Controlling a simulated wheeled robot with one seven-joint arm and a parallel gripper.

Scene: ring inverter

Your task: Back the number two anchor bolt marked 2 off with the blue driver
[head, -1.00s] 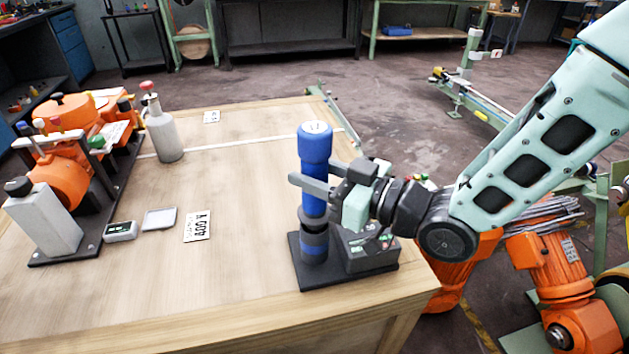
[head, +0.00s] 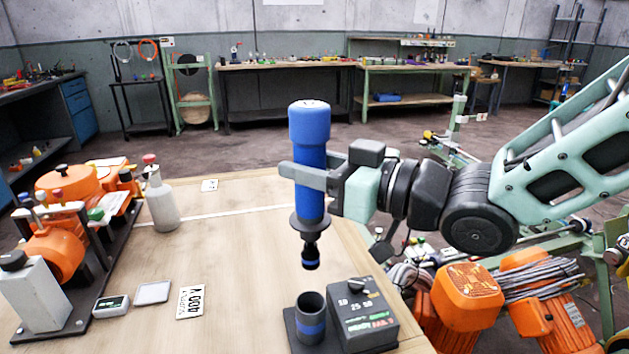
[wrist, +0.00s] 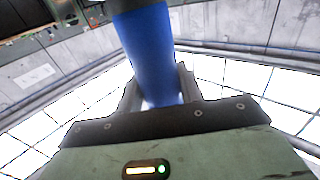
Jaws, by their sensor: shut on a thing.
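The blue driver (head: 309,150) is upright in the head view, with a dark collar and a dark, blue-banded socket tip pointing down. My gripper (head: 308,178) is shut around its blue body, and the tip hangs above the open dark holder cup (head: 311,322). In the wrist view the blue driver (wrist: 150,55) stands between my fingers. The orange machine (head: 75,200) lies on a dark base plate at the left of the table. I cannot make out any bolt marked 2.
A dark control box (head: 361,318) with a knob stands beside the cup. A grey bottle (head: 161,202), a white label card (head: 190,301), a small display box (head: 111,304) and a flat grey tray (head: 153,293) sit on the wooden table (head: 235,262). The table's middle is clear.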

